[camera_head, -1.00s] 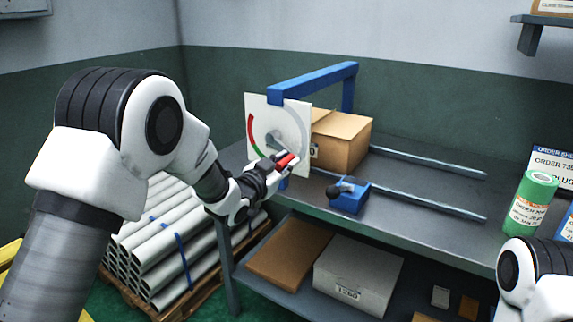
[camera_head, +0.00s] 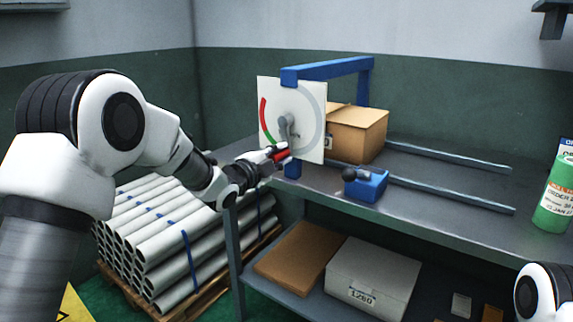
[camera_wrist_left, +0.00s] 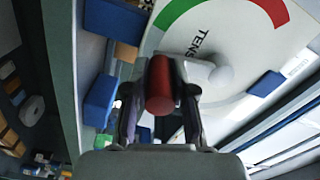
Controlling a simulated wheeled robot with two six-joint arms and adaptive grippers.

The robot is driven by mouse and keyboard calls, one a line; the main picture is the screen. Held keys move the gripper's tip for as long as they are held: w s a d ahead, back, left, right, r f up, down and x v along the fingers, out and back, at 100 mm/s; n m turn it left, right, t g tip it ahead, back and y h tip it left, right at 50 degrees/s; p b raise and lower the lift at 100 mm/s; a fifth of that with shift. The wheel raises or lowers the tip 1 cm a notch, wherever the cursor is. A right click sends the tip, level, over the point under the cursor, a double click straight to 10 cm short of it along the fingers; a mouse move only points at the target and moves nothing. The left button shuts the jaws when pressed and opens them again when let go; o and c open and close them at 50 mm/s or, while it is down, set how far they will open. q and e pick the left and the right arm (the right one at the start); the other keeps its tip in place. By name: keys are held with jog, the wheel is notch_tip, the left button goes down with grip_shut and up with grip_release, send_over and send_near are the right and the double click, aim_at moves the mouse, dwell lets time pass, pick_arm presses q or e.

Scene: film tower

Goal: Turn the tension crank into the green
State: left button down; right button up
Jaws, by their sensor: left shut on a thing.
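The white dial plate (camera_head: 308,148) stands below the blue frame, with a red arc and a shorter green arc at its left side. The wrist view shows this dial (camera_wrist_left: 225,38) too, with part of its lettering. The grey crank arm (camera_head: 286,128) hangs from the dial's middle, pointing down and slightly left. My left gripper (camera_head: 279,154) is shut on the crank's red handle (camera_wrist_left: 160,88), which sits between both fingers in the wrist view. The fingers partly cover the handle in the head view. My right gripper is out of view.
The blue frame (camera_head: 330,68) rises from the grey bench (camera_head: 430,205). A cardboard box (camera_head: 358,138) stands behind the dial, and a blue block with a black knob (camera_head: 366,185) sits to its right. A green roll (camera_head: 553,195) is at far right. Stacked tubes (camera_head: 165,240) lie below my left arm.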

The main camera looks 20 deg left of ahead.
pick_arm(q)
jog(key=shift+w+a+r+m+b, duration=0.25)
jog(key=shift+a+m+b, duration=0.65)
jog(key=shift+m, duration=0.5)
jog(key=shift+w+a+r+m+b, duration=0.2)
jog(key=shift+w+a+m+b, duration=0.2)
jog(key=shift+a+m+b, duration=0.8)
jog(key=shift+w+a+r+m+b, duration=0.25)
jog(key=shift+a+m+b, duration=0.4)
jog(key=shift+m, duration=0.95)
jog(key=shift+d, duration=0.15)
jog(key=c, duration=1)
grip_release()
jog(key=shift+f, duration=0.1)
